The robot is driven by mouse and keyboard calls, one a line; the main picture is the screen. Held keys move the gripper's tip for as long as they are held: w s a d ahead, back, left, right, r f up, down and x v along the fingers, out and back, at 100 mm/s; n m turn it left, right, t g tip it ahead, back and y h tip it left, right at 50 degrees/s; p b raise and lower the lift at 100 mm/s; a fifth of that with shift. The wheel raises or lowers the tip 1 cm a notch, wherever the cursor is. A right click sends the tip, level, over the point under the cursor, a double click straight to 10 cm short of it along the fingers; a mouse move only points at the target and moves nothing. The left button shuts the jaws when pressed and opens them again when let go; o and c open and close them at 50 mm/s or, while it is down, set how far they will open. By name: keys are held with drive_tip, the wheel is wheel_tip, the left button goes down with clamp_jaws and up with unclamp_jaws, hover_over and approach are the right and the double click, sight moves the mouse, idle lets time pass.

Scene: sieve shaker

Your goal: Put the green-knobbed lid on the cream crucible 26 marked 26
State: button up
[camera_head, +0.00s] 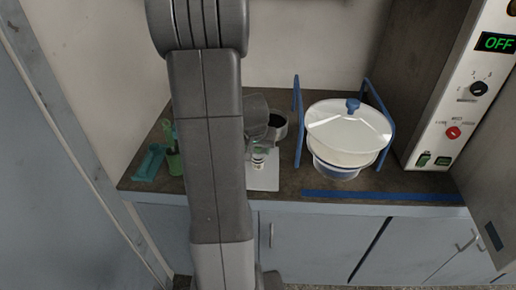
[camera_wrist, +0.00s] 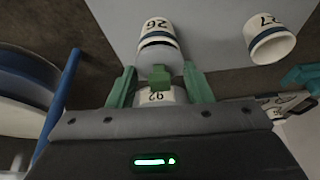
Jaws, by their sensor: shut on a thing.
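In the wrist view my gripper (camera_wrist: 161,82) has its green fingers shut on the green knob (camera_wrist: 162,74) of a pale lid (camera_wrist: 157,57). The lid is right by the mouth of a cream crucible marked 26 (camera_wrist: 156,28). A dark gap shows between lid and crucible rim, and I cannot tell whether they touch. Another cream surface with a dark band and a number (camera_wrist: 156,97) shows between the fingers, partly hidden. In the head view my arm hides most of this area; a small cream crucible (camera_head: 259,161) shows beside it.
A second cream crucible, marked 27 (camera_wrist: 271,41), stands close by on the pale board (camera_head: 264,180). A white-lidded bowl (camera_head: 341,158) between blue uprights stands to the right. A teal holder (camera_head: 150,163) is at the left. A control panel (camera_head: 470,95) reads OFF.

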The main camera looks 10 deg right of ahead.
drive_tip(key=shift+f+b, duration=0.4)
drive_tip(key=shift+b, duration=0.05)
drive_tip(key=shift+f, duration=0.1)
drive_tip(key=o, duration=0.9)
drive_tip(key=shift+r+p, duration=0.6)
drive_tip(key=shift+r, duration=0.05)
drive_tip(key=v, duration=1.1)
drive_tip(key=shift+s+a+r, duration=0.1)
drive_tip(key=shift+s+r, duration=0.2)
drive_tip(key=shift+r, duration=0.05)
